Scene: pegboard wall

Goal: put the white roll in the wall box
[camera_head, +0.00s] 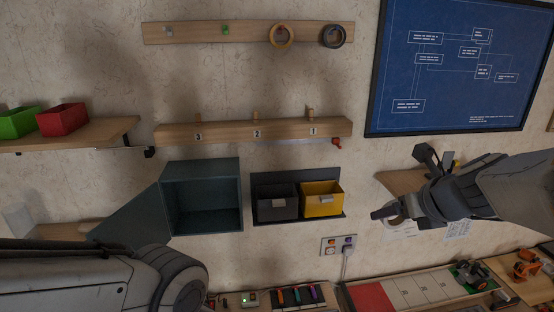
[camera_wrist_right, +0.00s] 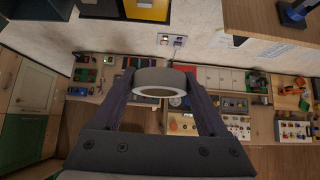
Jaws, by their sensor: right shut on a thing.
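The white roll (camera_wrist_right: 160,76) is a ring held between both fingers of my right gripper (camera_wrist_right: 164,98). It also shows in the head view (camera_head: 394,221), partly covered by the dark finger of my right gripper (camera_head: 388,213), in front of the wall. The wall box (camera_head: 240,197) is a dark teal box on the wall, left of the middle. Its front is open and its door (camera_head: 135,212) is swung out to the left. The roll is well to the right of the box. My left arm is at the lower left, but its gripper is not in view.
Grey (camera_head: 277,208) and yellow (camera_head: 322,206) bins hang on a dark panel between the box and my right gripper. A numbered peg rail (camera_head: 230,131) is above. A socket with a plug (camera_head: 340,245) sits below the bins. A cluttered bench (camera_head: 400,293) runs along the bottom.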

